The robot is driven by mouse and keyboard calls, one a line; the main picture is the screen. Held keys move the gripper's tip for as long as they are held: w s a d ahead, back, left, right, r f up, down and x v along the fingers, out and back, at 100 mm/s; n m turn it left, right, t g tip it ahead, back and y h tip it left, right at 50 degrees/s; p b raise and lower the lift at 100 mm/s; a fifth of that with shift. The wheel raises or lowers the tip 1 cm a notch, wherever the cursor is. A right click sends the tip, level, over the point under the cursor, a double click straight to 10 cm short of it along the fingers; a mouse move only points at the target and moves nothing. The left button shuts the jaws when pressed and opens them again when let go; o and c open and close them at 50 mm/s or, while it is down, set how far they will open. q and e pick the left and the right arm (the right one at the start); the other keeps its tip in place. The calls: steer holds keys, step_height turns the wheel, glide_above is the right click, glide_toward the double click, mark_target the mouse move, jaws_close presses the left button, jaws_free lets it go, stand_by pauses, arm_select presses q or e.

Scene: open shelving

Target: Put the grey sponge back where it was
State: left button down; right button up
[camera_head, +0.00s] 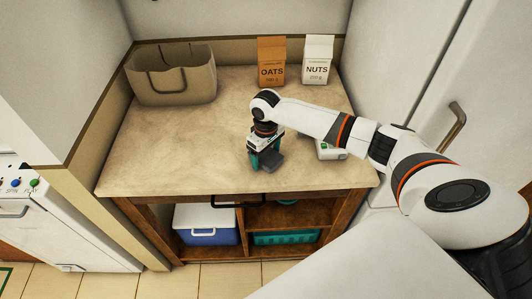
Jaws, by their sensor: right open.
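The grey sponge (270,161) is a small dark grey block on the countertop, near the front edge and right of the middle. My right gripper (263,163) is directly over it, pointing down, with its teal fingers close around or beside the sponge. The jaws are open. The wrist and fingers hide part of the sponge, and I cannot tell whether a finger touches it. My left gripper is not in view.
A beige bag (172,86) stands at the back left. An orange OATS box (271,62) and a white NUTS box (318,60) stand at the back. A small white object (331,151) is partly behind my arm. Below are a blue cooler (208,225) and a teal basket (286,238).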

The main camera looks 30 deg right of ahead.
mark_target(266, 156)
steer(key=shift+r, duration=0.1)
step_height(266, 156, up, 12)
steer(key=b, duration=0.1)
stand_by(0.4)
